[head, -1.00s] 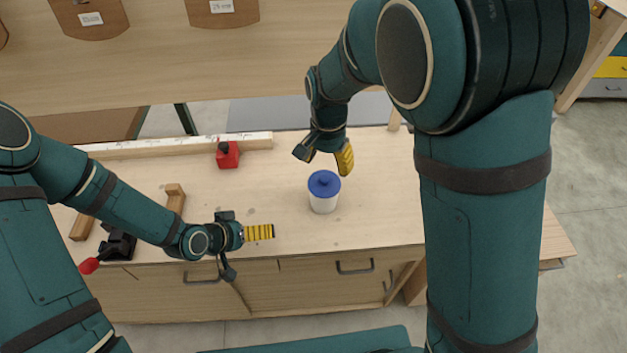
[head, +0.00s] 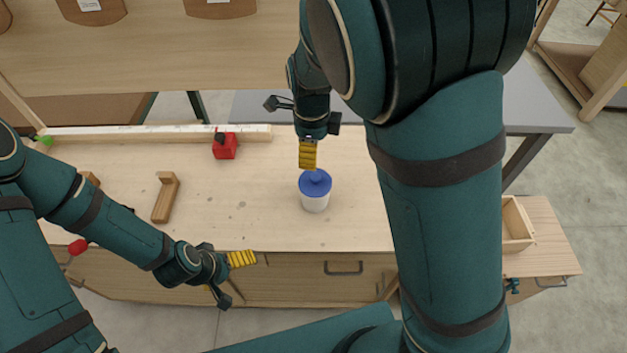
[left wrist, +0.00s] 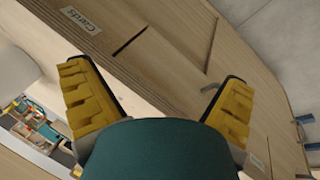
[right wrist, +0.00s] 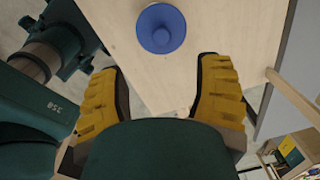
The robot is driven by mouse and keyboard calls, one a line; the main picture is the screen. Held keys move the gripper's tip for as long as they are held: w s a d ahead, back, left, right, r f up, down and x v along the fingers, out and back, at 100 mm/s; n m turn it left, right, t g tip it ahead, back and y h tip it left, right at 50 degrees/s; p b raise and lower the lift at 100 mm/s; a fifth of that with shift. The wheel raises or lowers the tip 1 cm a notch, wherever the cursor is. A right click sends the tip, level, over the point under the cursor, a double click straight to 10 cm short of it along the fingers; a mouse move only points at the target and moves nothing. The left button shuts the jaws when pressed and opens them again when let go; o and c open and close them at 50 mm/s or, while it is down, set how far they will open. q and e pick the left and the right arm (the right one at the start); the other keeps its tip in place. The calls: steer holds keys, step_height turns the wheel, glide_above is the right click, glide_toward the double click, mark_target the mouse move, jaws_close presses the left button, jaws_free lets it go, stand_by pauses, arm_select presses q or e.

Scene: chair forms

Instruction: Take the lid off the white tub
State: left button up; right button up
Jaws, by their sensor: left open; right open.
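The white tub (head: 314,203) stands upright on the wooden bench, with its blue lid (head: 315,184) on top and a small knob in the lid's middle. The lid (right wrist: 161,28) also shows from above in the right wrist view, beyond the fingertips and hiding the tub's body. My right gripper (head: 307,168) is just behind and above the lid, fingers pointing at it; in the right wrist view it is open and empty (right wrist: 160,85). My left gripper (head: 250,258) is at the bench's front edge, left of the tub; in the left wrist view it is open and empty (left wrist: 160,85).
A red block-like object (head: 225,146) sits at the back of the bench, near a pale rail (head: 150,133). A wooden piece (head: 165,197) lies at the left. Drawers (head: 343,267) line the bench front. The bench top around the tub is clear.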

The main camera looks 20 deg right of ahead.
mark_target(315, 177)
steer(key=f, duration=0.3)
steer(key=f+b, duration=0.1)
steer(key=f, duration=0.2)
steer(key=shift+w+d+f, duration=0.15)
steer(key=shift+w+f, duration=0.05)
steer(key=shift+f, duration=0.05)
steer(key=shift+w+d+f+b, duration=0.15)
steer(key=shift+f+b, duration=0.3)
steer(key=shift+f, duration=0.9)
steer(key=shift+d+f+b, duration=0.1)
steer(key=shift+f+b, duration=0.3)
steer(key=shift+f, duration=0.9)
steer(key=c, duration=1.1)
